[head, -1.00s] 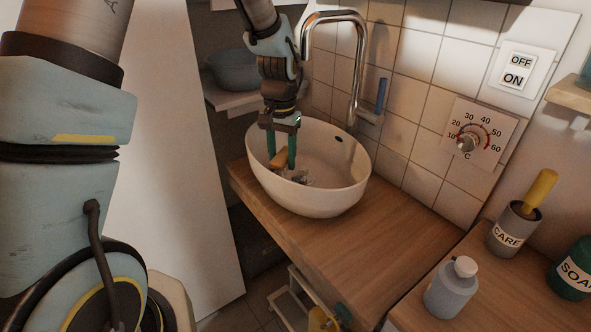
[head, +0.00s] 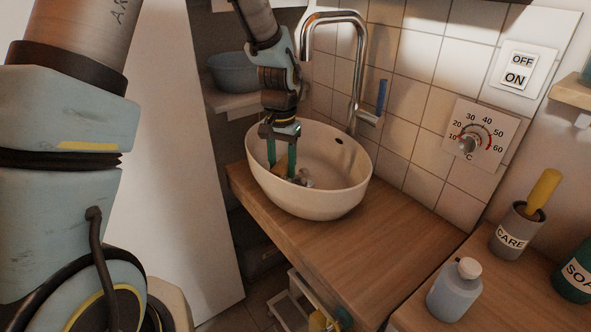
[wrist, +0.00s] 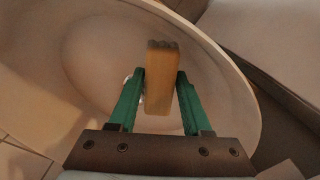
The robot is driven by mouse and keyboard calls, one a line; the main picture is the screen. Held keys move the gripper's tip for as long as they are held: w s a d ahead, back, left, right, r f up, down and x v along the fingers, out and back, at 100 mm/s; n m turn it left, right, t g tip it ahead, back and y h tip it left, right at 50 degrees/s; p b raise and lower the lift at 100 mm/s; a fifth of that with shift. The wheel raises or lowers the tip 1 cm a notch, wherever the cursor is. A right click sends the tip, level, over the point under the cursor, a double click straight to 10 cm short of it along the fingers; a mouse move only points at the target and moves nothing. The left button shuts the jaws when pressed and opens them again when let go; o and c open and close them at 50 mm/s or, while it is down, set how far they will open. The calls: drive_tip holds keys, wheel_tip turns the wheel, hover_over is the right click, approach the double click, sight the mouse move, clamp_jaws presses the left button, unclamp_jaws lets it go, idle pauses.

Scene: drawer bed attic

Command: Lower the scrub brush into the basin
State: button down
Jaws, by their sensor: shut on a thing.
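My gripper (head: 282,166) reaches down inside the white basin (head: 335,200), near its left side. Its two green fingers are shut on the scrub brush. In the wrist view the brush (wrist: 160,75) is a tan block between the fingers (wrist: 157,95), with the basin's curved wall (wrist: 215,60) around it. In the head view only a small tan part of the brush (head: 279,171) shows near the fingertips, low in the basin. I cannot tell whether the brush touches the basin floor.
A chrome tap (head: 359,60) arches behind the basin. The wooden counter (head: 375,240) is clear in front. A grey-blue bottle (head: 454,290), a CARE cup (head: 513,235) with a yellow-handled item and a green soap container (head: 575,275) stand at the right. A blue bowl (head: 233,72) sits on a shelf.

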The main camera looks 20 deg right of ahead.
drive_tip(key=shift+f+b, duration=0.75)
drive_tip(key=shift+f, duration=0.6)
idle(0.5)
drive_tip(key=shift+c, duration=1.3)
unclamp_jaws()
